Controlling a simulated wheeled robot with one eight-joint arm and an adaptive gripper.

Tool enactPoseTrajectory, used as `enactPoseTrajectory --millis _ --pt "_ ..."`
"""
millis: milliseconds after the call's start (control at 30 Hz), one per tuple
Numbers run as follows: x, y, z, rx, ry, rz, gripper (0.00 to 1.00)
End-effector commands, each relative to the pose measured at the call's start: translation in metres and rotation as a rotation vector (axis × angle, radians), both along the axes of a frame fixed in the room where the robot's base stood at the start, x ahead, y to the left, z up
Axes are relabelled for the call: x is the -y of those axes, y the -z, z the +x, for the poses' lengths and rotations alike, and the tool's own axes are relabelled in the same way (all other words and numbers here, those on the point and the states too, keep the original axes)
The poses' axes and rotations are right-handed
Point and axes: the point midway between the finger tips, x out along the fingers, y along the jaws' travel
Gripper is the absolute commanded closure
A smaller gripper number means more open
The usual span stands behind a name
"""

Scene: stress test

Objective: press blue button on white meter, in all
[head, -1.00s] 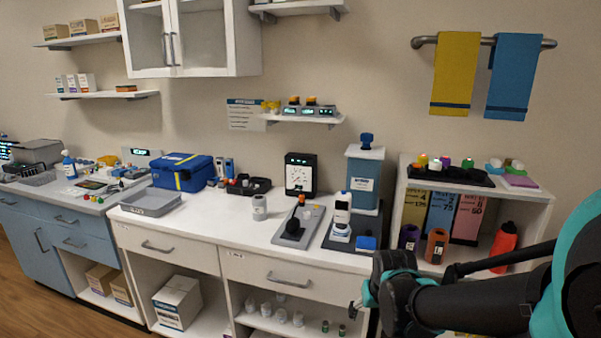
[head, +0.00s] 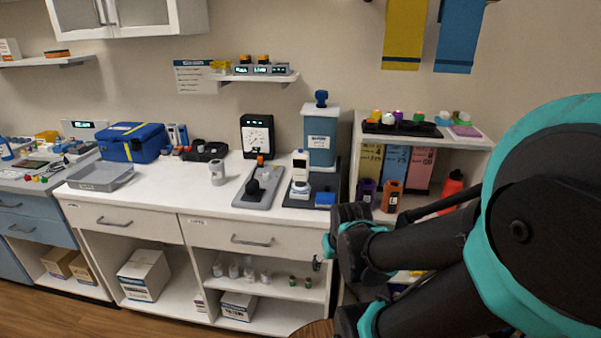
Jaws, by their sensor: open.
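Another white box with a lit display (head: 84,130) stands at the far left. My gripper (head: 318,262) is in front of the counter's drawers, below and right of the white device. It is open and apart from everything; its fingers are small and partly hidden by my arm.
A black gauge (head: 257,136) stands behind. Shelves with bottles (head: 392,195) are at right. The front counter strip (head: 170,195) is largely clear.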

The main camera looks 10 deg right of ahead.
Motion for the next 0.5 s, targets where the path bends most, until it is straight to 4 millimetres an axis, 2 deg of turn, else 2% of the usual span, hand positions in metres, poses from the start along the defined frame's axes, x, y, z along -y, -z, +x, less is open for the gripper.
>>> enactPoseTrajectory --millis 33,400,500 --pt "0.0000 0.0000 0.0000 0.000 0.000 0.000 0.45" --pt "0.0000 0.0000 0.0000 0.000 0.000 0.000 0.91" --pt "0.0000 0.0000 0.0000 0.000 0.000 0.000 1.00"
